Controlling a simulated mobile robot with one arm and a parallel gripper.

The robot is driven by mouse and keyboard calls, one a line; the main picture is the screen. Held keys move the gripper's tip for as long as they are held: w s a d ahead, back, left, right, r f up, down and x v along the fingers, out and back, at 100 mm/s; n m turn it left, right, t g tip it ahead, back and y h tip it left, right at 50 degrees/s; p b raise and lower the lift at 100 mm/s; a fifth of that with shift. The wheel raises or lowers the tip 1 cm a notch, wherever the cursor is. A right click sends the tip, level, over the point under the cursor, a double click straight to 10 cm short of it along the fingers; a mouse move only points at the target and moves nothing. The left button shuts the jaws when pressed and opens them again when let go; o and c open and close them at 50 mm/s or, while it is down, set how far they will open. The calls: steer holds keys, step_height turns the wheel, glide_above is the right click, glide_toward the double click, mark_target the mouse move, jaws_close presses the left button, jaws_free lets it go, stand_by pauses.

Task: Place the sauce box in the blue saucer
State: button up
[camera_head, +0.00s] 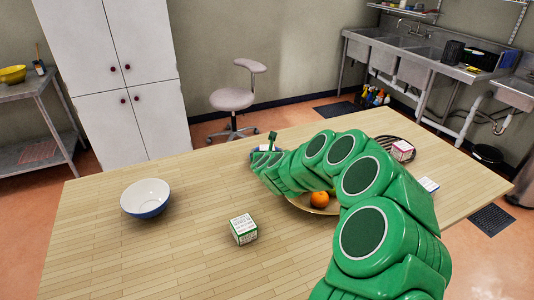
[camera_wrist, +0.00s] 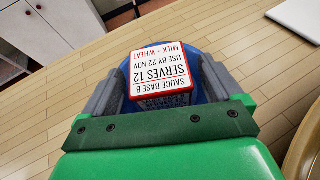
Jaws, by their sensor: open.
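In the wrist view, the sauce box (camera_wrist: 158,72) is a white box with red edges, its printed top reading "SAUCE BASE B". It sits between the two grey fingers of my gripper (camera_wrist: 160,88), over the round blue saucer (camera_wrist: 196,66). The fingers are open, one on each side of the box; whether either touches it is unclear. The saucer's rim shows behind and beside the box, and its front is hidden by my gripper.
On the wooden table (camera_head: 190,250) are a white-and-blue bowl (camera_head: 146,198), a green-edged box (camera_head: 243,229), a plate with an orange (camera_head: 319,199) partly behind my arm, a red-edged box (camera_head: 403,150) and a blue-edged box (camera_head: 428,184). The front left is clear.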

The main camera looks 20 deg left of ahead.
steer(key=shift+v, duration=4.65)
